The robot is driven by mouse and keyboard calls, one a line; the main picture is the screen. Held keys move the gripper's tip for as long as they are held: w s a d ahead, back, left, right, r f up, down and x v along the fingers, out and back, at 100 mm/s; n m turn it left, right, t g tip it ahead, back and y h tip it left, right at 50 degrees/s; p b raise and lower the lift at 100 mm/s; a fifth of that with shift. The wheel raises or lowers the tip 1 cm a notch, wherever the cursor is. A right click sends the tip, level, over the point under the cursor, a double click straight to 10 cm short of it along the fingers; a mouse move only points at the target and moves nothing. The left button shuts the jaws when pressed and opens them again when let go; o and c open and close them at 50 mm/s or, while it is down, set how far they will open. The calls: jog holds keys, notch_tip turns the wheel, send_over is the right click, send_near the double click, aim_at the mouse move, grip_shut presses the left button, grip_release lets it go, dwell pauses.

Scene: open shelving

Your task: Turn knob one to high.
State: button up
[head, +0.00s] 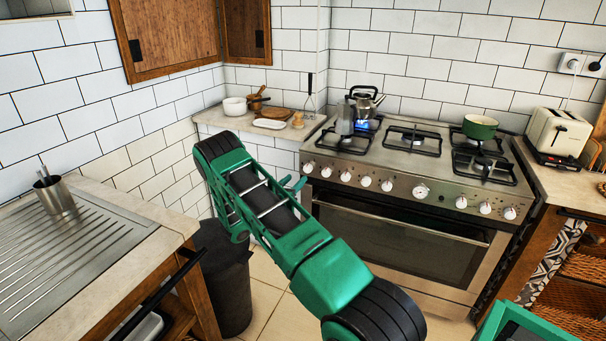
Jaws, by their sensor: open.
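The stove's front panel carries a row of white knobs. The leftmost knob (308,167) is at the panel's left end, with a second knob (326,171) just to its right. No number or level marks are readable. My gripper (294,184) shows only in part as small green fingers past the right side of my arm; the rest is hidden behind the arm. It is open, left of and slightly below the leftmost knob, and appears apart from it. The stove (410,165) has a blue flame (368,124) under the kettle at its back left.
A green pot (480,127) is at the back right. The oven handle (400,221) runs below the knobs. A dark bin (228,285) and sink counter (85,250) are at left.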

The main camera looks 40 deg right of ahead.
aim_at(306, 170)
jog(key=x, duration=0.8)
jog(key=shift+d, duration=0.3)
